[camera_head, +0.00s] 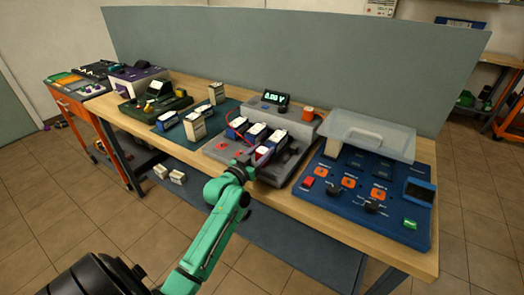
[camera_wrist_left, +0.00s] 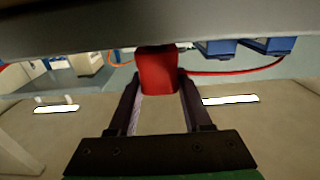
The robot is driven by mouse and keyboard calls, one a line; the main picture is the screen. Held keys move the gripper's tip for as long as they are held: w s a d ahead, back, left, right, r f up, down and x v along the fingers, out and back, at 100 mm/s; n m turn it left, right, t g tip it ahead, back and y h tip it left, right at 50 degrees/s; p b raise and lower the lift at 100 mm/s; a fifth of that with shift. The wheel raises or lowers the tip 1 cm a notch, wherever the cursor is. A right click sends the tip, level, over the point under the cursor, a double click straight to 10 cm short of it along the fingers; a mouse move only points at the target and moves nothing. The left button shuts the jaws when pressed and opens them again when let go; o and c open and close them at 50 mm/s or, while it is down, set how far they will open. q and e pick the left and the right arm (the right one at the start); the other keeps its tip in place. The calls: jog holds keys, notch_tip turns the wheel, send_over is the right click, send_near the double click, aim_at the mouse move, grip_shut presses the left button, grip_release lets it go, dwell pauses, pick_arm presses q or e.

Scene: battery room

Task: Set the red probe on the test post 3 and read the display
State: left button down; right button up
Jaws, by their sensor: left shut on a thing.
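The red probe (camera_wrist_left: 157,72) stands between the two dark fingers of my left gripper (camera_wrist_left: 160,105) in the left wrist view, and the fingers are shut on it. A red cable (camera_wrist_left: 235,73) runs off to the right there. In the head view my left gripper (camera_head: 247,160) is at the front edge of the grey test station (camera_head: 285,170), beside the batteries, and hides part of it. The display (camera_head: 275,98) at the back of the station is lit green and appears to read 0.00 V. I cannot make out test post 3 or the probe's tip. My right gripper is not in view.
Several batteries (camera_head: 256,130) stand on the station. To the right is a blue panel (camera_head: 335,199) with orange sockets and a clear lid (camera_head: 370,136). To the left are a dark mat (camera_head: 173,132) with batteries and a green device (camera_head: 150,105). A grey partition (camera_head: 290,50) stands behind.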

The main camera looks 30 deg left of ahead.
aim_at(259, 156)
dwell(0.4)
pick_arm(q)
jog(key=shift+f+b, duration=0.4)
jog(key=shift+f, duration=0.25)
jog(key=c, duration=0.6)
grip_release()
jog(key=shift+s, duration=0.1)
jog(key=s+p, duration=0.2)
jog(key=s, duration=0.3)
jog(key=s+p, duration=0.2)
jog(key=s, duration=0.3)
jog(key=shift+s+d, duration=0.15)
jog(key=shift+s, duration=0.25)
jog(key=shift+f, duration=0.1)
